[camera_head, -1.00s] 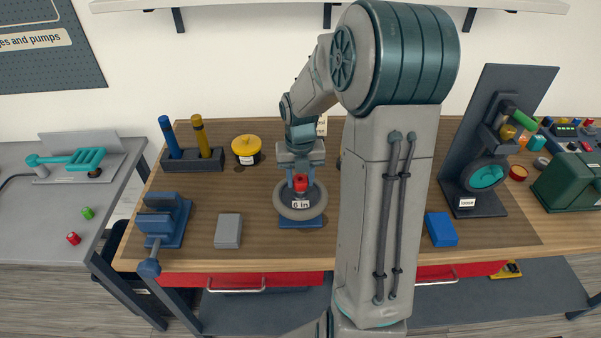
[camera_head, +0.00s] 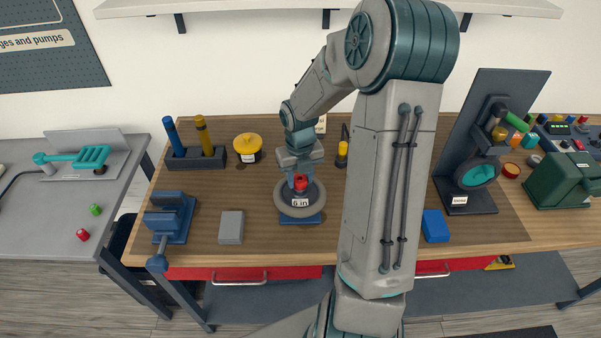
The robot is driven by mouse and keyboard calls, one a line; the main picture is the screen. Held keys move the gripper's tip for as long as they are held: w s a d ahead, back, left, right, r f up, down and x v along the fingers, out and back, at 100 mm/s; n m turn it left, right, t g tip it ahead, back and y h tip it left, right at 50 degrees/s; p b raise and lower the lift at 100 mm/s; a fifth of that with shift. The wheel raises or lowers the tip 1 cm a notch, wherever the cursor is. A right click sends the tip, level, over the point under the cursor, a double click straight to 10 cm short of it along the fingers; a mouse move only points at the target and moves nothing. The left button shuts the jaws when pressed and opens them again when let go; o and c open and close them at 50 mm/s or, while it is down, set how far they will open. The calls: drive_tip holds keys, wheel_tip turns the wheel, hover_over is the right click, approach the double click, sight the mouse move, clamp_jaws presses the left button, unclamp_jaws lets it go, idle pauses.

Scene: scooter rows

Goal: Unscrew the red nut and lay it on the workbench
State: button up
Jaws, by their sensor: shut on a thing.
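The red nut (camera_head: 300,184) is at the centre of a grey wheel (camera_head: 287,204) labelled "6 in". The wheel lies flat on a blue base (camera_head: 308,220) on the wooden workbench (camera_head: 262,235). My gripper (camera_head: 300,176) points down over the wheel and is shut on the red nut. The fingers hide part of the nut, and I cannot tell whether any thread is still engaged. The nut shows just above the wheel's middle.
A grey block (camera_head: 230,227) and a blue vise (camera_head: 172,218) stand left of the wheel. A yellow-lidded pot (camera_head: 248,146) is behind it to the left. A blue block (camera_head: 436,226) lies to the right, beyond my arm. Bare wood shows between the wheel and the grey block.

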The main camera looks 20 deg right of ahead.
sight(298, 180)
drive_tip(key=shift+w+a+r+n+p, duration=0.2)
drive_tip(key=shift+w+n+p, duration=0.1)
drive_tip(key=shift+p, duration=0.35)
drive_tip(key=shift+s+d+f+n, duration=0.1)
drive_tip(key=shift+f+n, duration=0.1)
drive_tip(key=shift+n, duration=0.5)
drive_tip(key=o, duration=1)
drive_tip(key=shift+w+a, duration=0.2)
drive_tip(key=shift+a, duration=0.05)
drive_tip(key=shift+o, duration=0.2)
drive_tip(key=shift+s+d+r, duration=0.1)
drive_tip(key=shift+s+d, duration=0.05)
drive_tip(key=shift+d, duration=0.1)
wheel_tip(298, 180, up, 14)
drive_tip(key=shift+f, duration=0.2)
drive_tip(key=shift+a, duration=0.1)
